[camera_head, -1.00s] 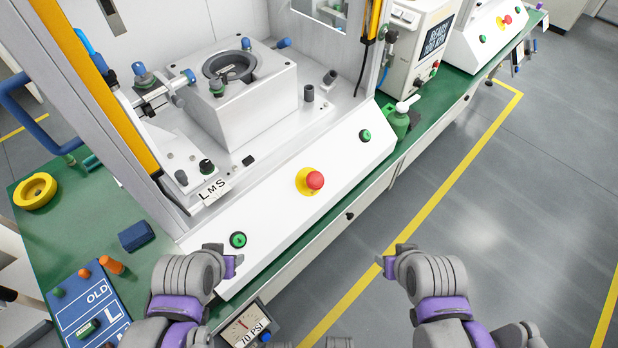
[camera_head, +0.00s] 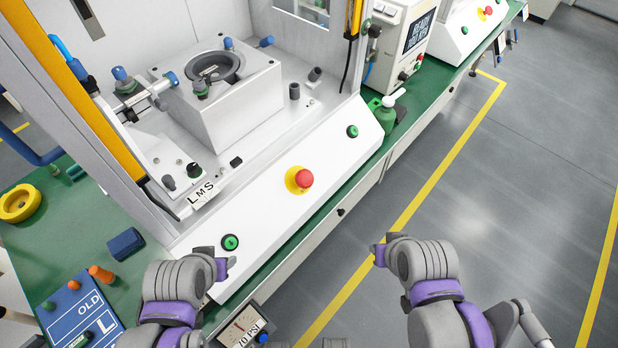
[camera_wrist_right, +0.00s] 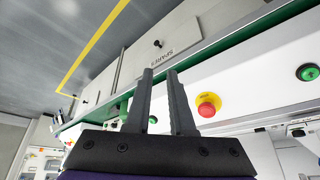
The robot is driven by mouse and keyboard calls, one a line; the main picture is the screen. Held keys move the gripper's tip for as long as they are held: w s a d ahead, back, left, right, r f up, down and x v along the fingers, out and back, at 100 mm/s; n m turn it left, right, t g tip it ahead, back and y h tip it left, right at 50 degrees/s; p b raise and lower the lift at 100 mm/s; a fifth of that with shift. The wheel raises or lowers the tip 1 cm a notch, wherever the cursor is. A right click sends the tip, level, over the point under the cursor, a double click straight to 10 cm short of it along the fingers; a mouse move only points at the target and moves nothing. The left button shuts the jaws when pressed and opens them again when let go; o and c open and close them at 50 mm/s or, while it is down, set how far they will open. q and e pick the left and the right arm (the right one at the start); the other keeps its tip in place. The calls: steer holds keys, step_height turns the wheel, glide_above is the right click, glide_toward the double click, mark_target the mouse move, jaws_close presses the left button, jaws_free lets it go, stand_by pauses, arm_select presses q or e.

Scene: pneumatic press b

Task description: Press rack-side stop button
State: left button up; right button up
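A red mushroom stop button on a yellow base (camera_head: 304,178) sits mid-panel on the near press's sloped white front; it also shows in the right wrist view (camera_wrist_right: 208,108). Another red stop button (camera_head: 488,11) is on the farther machine. Green buttons flank the near one, at left (camera_head: 230,242) and right (camera_head: 352,131). My right gripper (camera_head: 378,252) is over the floor, in front of the panel and apart from it. In the wrist view its fingers (camera_wrist_right: 160,76) are apart with nothing between them. My left gripper (camera_head: 226,264) is close to the left green button; its finger gap is hidden.
The press has a metal fixture block (camera_head: 228,105) behind the panel. A pressure gauge (camera_head: 243,328), a blue board (camera_head: 75,318) and a yellow ring (camera_head: 20,203) are at left. Grey floor (camera_head: 480,200) is free at right.

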steer(key=w+a+r+m+y+b, duration=0.1)
steer(key=w+a+r+m, duration=0.1)
steer(key=w, duration=0.3)
steer(key=w+a+r+m+y+b, duration=0.1)
steer(key=w+a+r+m+y, duration=0.1)
steer(key=w, duration=0.3)
steer(key=w+a+r+m+y+b, duration=0.1)
steer(key=w+a+r+m+y, duration=0.1)
steer(key=w+a+r+m, duration=0.1)
steer(key=shift+w+a+r+m, duration=0.15)
steer(key=shift+w+r+m, duration=0.2)
steer(key=shift+w, duration=0.25)
steer(key=shift+w+a+r+m, duration=0.1)
steer(key=shift+w+r+m, duration=0.1)
steer(key=shift+w+m, duration=0.35)
jaws_close()
